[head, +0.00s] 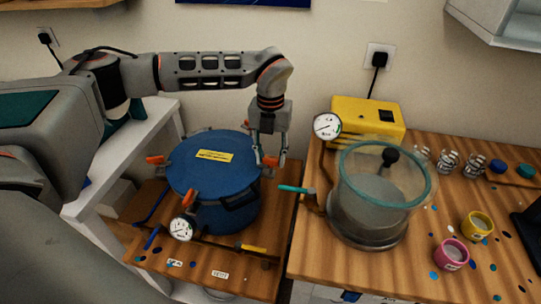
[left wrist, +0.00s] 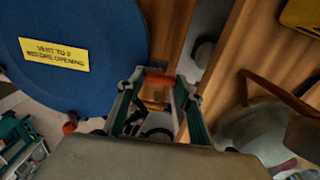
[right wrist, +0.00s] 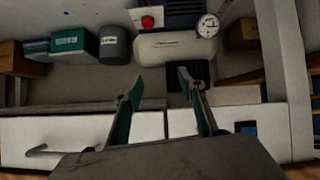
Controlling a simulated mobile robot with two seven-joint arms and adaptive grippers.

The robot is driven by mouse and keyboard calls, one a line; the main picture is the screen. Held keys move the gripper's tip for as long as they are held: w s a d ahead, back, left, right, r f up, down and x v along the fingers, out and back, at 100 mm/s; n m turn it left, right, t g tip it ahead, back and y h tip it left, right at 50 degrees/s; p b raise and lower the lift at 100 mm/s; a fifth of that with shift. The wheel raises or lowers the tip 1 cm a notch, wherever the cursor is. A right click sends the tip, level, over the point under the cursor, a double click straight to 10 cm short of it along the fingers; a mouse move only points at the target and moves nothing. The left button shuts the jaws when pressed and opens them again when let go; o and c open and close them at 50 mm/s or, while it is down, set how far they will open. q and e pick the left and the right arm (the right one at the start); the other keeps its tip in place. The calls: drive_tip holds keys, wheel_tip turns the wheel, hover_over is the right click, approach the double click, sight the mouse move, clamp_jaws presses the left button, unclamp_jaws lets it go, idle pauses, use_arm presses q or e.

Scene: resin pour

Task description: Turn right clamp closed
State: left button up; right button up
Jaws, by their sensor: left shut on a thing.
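The blue pressure pot (head: 225,205) stands on the wooden bench at the left, its lid (head: 190,175) on and bearing a yellow label. The right clamp (head: 270,161) has an orange handle at the lid's right edge. My left gripper (head: 272,145) reaches down onto it from above. In the left wrist view the orange handle (left wrist: 159,79) lies between the fingertips of my left gripper (left wrist: 158,88), beside the blue lid (left wrist: 85,20). The fingers partly hide the clamp's lower parts. My right gripper (right wrist: 160,82) is open and empty, away from the pot.
Other orange clamp handles show at the lid's left (head: 155,159) and front (head: 190,196). A gauge (head: 183,228) sits at the pot's front. A clear vacuum chamber (head: 382,205) with a teal-handled valve (head: 296,190) stands to the right, near a yellow pump (head: 368,120) and small cups.

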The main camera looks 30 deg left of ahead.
sight(271, 159)
use_arm(q)
drive_tip(key=o, duration=1.1)
drive_tip(key=shift+r, duration=0.1)
wheel_tip(271, 159, up, 12)
drive_tip(key=shift+f, duration=0.1)
idle(0.3)
